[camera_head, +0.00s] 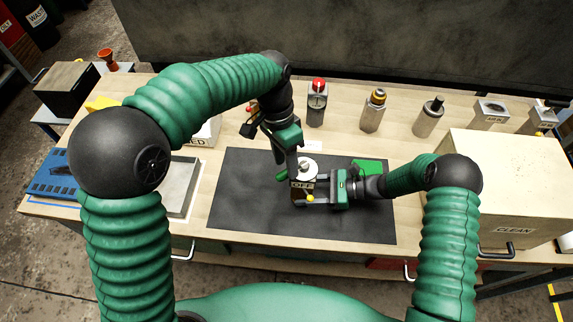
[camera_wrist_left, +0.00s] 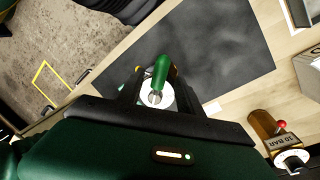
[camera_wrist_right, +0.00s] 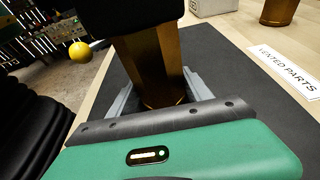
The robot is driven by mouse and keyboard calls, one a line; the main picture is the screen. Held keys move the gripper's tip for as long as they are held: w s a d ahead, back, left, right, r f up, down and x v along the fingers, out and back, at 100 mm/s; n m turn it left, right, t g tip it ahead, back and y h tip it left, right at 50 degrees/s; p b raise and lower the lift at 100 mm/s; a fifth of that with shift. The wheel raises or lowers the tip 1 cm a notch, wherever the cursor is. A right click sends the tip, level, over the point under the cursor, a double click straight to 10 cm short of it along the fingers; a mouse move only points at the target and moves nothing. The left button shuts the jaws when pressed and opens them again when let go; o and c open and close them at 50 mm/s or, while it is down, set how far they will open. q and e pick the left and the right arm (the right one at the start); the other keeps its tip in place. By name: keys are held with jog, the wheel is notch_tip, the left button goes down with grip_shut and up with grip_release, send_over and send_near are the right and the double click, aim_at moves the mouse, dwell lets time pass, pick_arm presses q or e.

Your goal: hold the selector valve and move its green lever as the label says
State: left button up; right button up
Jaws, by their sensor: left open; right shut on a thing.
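The selector valve (camera_head: 303,182) stands upright on the dark mat, with a pale round top and a label reading OFF. Its brass body (camera_wrist_right: 155,65) shows in the right wrist view. My right gripper (camera_head: 311,197) is shut on the body from the right. The green lever (camera_head: 282,174) points left from the valve's top in the head view. In the left wrist view the lever (camera_wrist_left: 161,72) lies between the fingers of my left gripper (camera_wrist_left: 158,82), which is open. Contact with the lever cannot be told. A yellow ball (camera_wrist_right: 79,51) shows beside the valve.
The dark mat (camera_head: 245,205) is mostly clear. Several fittings stand behind it, including one with a red top (camera_head: 318,88). A cream box marked CLEAN (camera_head: 510,190) is at the right and a grey tray (camera_head: 183,185) at the left. A VENTED PARTS label (camera_wrist_right: 285,66) lies near the mat.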

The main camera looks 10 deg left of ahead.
pick_arm(q)
notch_tip(320, 180, down, 2)
jog(key=shift+s+d, duration=0.1)
jog(key=shift+s, duration=0.05)
grip_shut()
dwell(1.4)
